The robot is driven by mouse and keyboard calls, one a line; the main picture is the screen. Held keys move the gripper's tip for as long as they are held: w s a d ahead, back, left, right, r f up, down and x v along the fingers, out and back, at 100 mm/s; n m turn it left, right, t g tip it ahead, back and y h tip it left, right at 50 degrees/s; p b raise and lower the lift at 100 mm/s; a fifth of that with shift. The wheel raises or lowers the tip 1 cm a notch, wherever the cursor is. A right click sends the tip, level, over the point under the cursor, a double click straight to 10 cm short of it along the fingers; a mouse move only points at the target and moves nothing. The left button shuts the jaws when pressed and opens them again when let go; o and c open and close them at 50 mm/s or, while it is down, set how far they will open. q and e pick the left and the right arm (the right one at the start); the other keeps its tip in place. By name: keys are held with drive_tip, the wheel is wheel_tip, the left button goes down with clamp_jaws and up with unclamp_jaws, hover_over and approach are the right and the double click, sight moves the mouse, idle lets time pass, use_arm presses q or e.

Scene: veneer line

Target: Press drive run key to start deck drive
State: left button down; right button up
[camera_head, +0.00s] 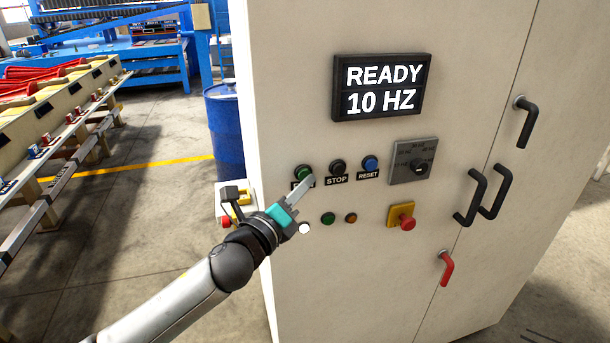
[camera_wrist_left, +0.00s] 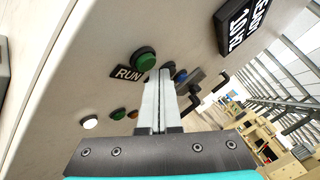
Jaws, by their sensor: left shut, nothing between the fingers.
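The green run key (camera_head: 303,172) is on the front of a pale control cabinet, left of the black stop key (camera_head: 338,167) and the blue reset key (camera_head: 370,163). My left gripper (camera_head: 309,182) is shut and empty, its fingertips just beside the run key and partly over its label. In the left wrist view the green run key (camera_wrist_left: 145,60) with its RUN label (camera_wrist_left: 127,74) lies just left of the shut fingertips (camera_wrist_left: 160,72). Contact cannot be told. The display (camera_head: 382,88) reads READY 10 HZ. My right gripper is not in view.
The cabinet (camera_head: 290,60) also has a rotary selector (camera_head: 414,163), a red emergency knob (camera_head: 402,217) on yellow, small lamps (camera_head: 328,218), black handles (camera_head: 472,197) and a red handle (camera_head: 446,268). A blue drum (camera_head: 224,130) stands behind it.

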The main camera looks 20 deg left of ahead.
use_arm(q)
drive_tip(key=shift+w+a, duration=0.35)
drive_tip(key=shift+w, duration=0.15)
idle(0.9)
drive_tip(key=shift+s, duration=0.1)
drive_tip(key=shift+s+d, duration=0.45)
drive_tip(key=shift+s, duration=0.2)
drive_tip(key=shift+s+d+p, duration=0.35)
drive_tip(key=shift+s+d, duration=0.35)
drive_tip(key=shift+s, duration=0.35)
drive_tip(key=shift+s+d+p, duration=0.35)
drive_tip(key=shift+s+d, duration=0.35)
drive_tip(key=shift+s, duration=0.3)
